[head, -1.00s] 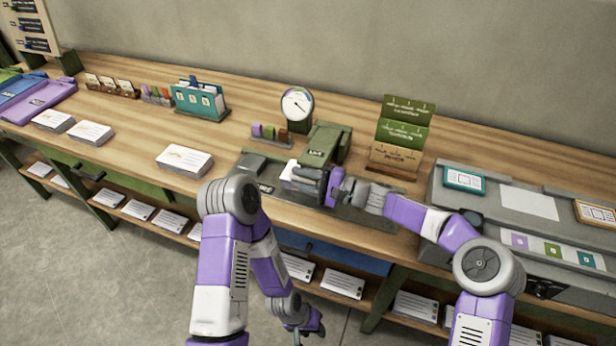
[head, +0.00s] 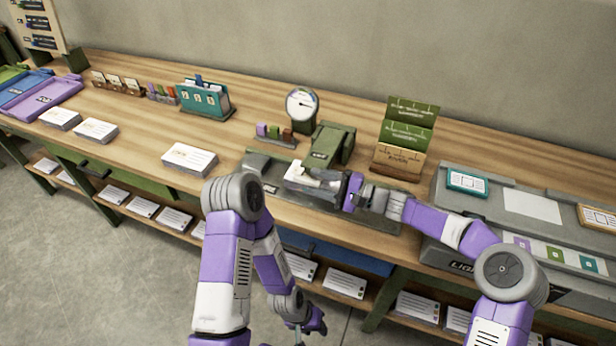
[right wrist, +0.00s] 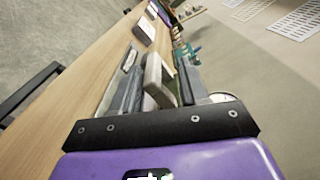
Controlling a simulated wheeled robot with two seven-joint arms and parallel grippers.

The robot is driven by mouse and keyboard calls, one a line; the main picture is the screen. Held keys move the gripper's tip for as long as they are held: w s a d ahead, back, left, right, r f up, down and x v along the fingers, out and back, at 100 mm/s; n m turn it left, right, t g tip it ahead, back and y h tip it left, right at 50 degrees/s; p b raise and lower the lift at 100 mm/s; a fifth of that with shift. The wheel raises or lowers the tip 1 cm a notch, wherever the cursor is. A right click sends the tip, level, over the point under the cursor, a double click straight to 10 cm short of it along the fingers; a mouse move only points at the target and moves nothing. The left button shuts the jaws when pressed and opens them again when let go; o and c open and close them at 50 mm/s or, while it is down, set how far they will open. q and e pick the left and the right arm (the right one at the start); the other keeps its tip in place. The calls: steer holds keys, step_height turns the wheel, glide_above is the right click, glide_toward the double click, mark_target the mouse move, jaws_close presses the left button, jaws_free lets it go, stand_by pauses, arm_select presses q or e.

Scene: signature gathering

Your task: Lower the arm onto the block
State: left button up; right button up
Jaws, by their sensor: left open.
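The grey machine (head: 257,164) on the bench has a dark green arm (head: 332,145) standing tilted over its rear, apart from the surface in front. A pale block (head: 318,173) shows at my right gripper (head: 310,181), over the machine's front. In the right wrist view, a beige block (right wrist: 158,80) stands between the two dark fingers of my right gripper (right wrist: 160,85); whether both fingers press on it is unclear. My left gripper (head: 304,326) hangs low in front of the bench, open and empty, away from the machine.
A round dial (head: 300,103) and small coloured blocks (head: 275,132) stand behind the machine. A green-and-brown card stand (head: 403,140) is to its right. A card stack (head: 189,158) lies left. A grey sloped console (head: 455,210) fills the right end.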

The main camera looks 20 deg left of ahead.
steer(key=d, duration=0.3)
steer(key=shift+d+p, duration=0.3)
steer(key=shift+d, duration=0.05)
